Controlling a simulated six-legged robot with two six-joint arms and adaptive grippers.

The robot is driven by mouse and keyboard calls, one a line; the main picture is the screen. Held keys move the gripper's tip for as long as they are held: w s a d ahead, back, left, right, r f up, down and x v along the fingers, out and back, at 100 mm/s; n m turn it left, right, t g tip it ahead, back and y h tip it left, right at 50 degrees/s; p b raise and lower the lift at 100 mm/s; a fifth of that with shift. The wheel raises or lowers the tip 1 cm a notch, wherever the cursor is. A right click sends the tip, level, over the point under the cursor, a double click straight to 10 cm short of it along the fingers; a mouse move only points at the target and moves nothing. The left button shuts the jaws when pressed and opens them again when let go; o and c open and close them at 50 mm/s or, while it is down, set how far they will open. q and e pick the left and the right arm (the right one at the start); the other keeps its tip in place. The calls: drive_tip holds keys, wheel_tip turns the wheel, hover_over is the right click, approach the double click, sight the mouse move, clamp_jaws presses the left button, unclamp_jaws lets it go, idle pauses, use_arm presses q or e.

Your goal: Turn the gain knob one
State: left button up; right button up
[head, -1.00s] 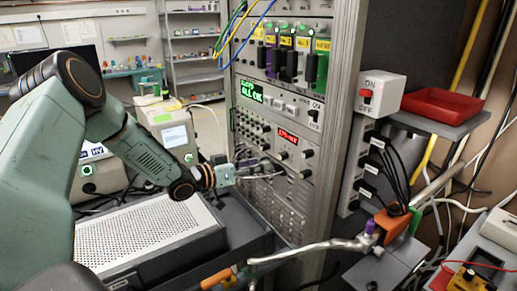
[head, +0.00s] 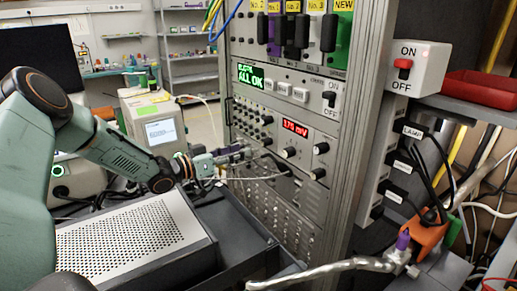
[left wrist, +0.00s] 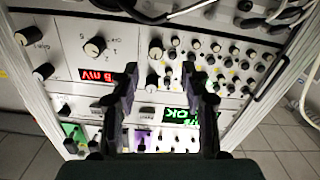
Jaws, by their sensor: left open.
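The rack's control panel carries several black knobs with pale faces. Two knobs sit at the panel's right edge in the head view, an upper one (head: 321,148) and a lower one (head: 318,173). In the left wrist view, which is upside down, these are the upper knob (left wrist: 43,71) and the lower knob (left wrist: 22,38); lettering like GAIN shows there, but I cannot tell which is gain knob one. A larger knob (left wrist: 94,47) sits by the red mV display (left wrist: 98,76). My left gripper (head: 246,155) is open and empty in front of the panel; its fingers (left wrist: 160,70) are apart.
A grey ventilated box (head: 135,238) stands below my left arm. Cables hang across the panel front. The rack's metal post (head: 368,130) bounds the panel on the right, beside an ON/OFF switch box (head: 418,70). A red tray (head: 485,92) lies further right.

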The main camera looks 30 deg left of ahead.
sight(262, 143)
use_arm(q)
drive_tip(key=shift+w+d+r+b, duration=0.3)
drive_tip(key=shift+w+d+b, duration=0.3)
drive_tip(key=shift+d, duration=0.25)
drive_tip(key=b+x, duration=0.1)
drive_tip(key=x, duration=0.4)
drive_tip(key=shift+w+f, duration=0.15)
drive_tip(key=shift+r, duration=0.25)
drive_tip(key=shift+a+f, duration=0.15)
drive_tip(key=shift+a, duration=0.15)
drive_tip(key=shift+w+d+f, duration=0.1)
drive_tip(key=shift+w, duration=0.1)
drive_tip(key=shift+c, duration=1.2)
drive_tip(key=shift+s+d, duration=0.1)
drive_tip(key=shift+d, duration=0.05)
drive_tip(key=c, duration=0.6)
clamp_jaws()
